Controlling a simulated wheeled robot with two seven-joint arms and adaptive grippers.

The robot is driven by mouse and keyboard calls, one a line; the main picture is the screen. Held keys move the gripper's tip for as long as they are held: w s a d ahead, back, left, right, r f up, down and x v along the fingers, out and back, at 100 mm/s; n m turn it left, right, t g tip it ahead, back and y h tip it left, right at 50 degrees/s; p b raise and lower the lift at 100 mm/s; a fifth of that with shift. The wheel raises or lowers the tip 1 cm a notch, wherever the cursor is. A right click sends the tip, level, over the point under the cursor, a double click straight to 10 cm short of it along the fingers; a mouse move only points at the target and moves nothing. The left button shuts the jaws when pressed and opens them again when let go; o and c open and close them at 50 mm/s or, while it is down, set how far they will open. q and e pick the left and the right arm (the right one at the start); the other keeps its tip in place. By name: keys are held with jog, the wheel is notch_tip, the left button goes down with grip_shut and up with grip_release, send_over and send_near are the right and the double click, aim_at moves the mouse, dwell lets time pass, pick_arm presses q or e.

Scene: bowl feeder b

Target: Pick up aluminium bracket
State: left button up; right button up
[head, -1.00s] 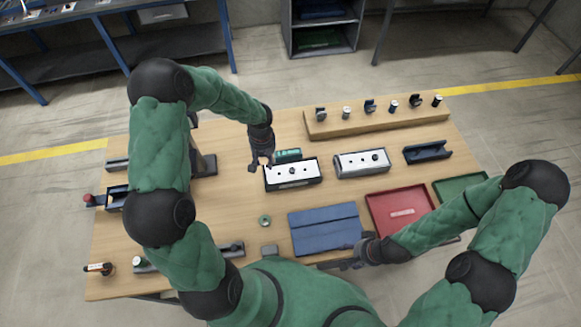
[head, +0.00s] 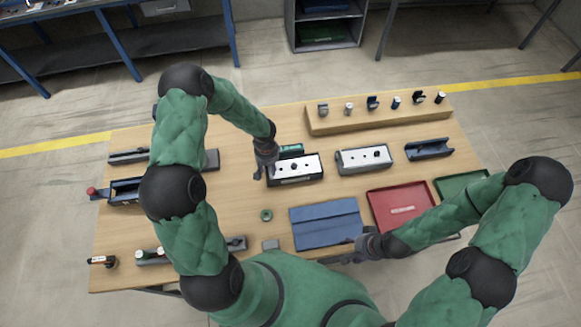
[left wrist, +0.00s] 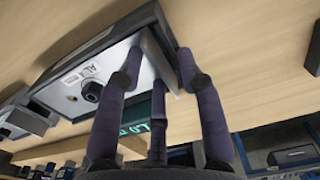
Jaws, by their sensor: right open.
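A plain grey metal piece (left wrist: 160,62), which looks like the aluminium bracket, shows between the fingers of my left gripper (left wrist: 159,55) in the left wrist view. It is at the end of a white-topped box with a teal display (left wrist: 98,76). I cannot tell whether the fingers press on it. In the head view, my left gripper (head: 264,174) is at the left end of that box (head: 300,168), and I cannot make out the bracket there. My right gripper (head: 345,259) is open and empty near the front table edge, by the blue mat.
A second white-topped box (head: 362,159) and a dark channel-shaped holder (head: 429,149) stand to the right. A wooden rack (head: 380,117) with several small parts is behind. A blue mat (head: 325,223), red tray (head: 400,207) and green tray (head: 458,186) lie in front. A green ring (head: 266,215) lies left of the mat.

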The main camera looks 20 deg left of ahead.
pick_arm(q)
grip_shut()
